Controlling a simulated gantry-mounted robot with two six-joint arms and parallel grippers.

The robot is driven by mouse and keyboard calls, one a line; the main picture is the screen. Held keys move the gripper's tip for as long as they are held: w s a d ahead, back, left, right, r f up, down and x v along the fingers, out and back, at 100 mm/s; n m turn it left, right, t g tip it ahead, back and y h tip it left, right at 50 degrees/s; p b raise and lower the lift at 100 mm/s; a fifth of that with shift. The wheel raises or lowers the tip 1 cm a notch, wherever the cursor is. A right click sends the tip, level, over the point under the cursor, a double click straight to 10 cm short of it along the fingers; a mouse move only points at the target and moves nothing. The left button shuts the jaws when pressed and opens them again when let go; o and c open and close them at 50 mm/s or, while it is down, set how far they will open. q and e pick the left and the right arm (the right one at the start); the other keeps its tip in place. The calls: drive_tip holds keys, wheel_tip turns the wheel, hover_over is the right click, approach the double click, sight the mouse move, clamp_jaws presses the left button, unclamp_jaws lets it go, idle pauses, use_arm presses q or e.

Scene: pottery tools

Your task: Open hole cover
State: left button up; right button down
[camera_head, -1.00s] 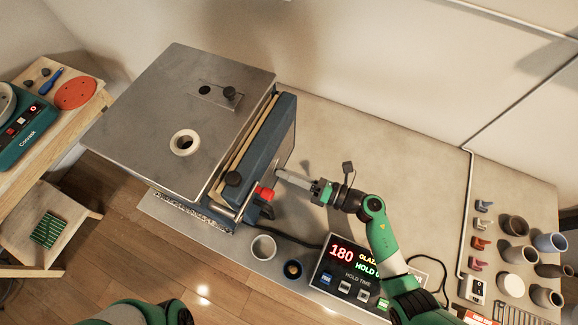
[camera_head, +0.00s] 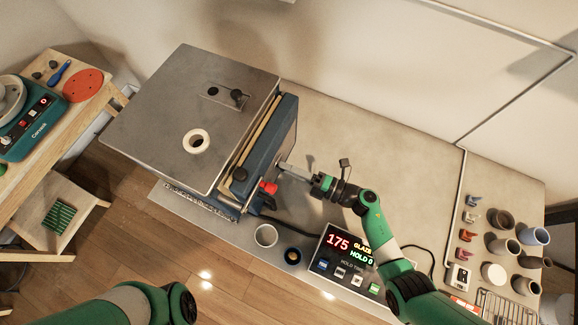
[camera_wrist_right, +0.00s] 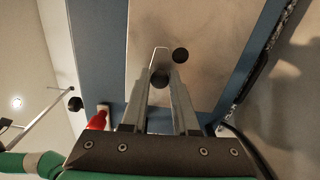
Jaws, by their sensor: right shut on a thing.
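A kiln (camera_head: 150,125) with a grey metal top stands left of centre, its blue door (camera_head: 275,135) facing right. My right gripper (camera_head: 283,167) reaches the door face from the right.
The kiln top has a round white-rimmed opening (camera_head: 197,141) and a black knob (camera_head: 237,95). A red-handled latch (camera_head: 268,187) sits near the gripper. A controller (camera_head: 345,255), a white cup (camera_head: 266,236) and several pots (camera_head: 503,219) stand on the table. The table's back middle is clear.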

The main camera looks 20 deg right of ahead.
idle(0.3)
drive_tip(key=c, duration=0.7)
unclamp_jaws()
drive_tip(key=v, duration=1.1)
drive_tip(key=shift+s+d+p, duration=0.2)
drive_tip(key=shift+s+p, duration=0.05)
drive_tip(key=shift+p, duration=0.1)
drive_tip(key=shift+a, duration=0.1)
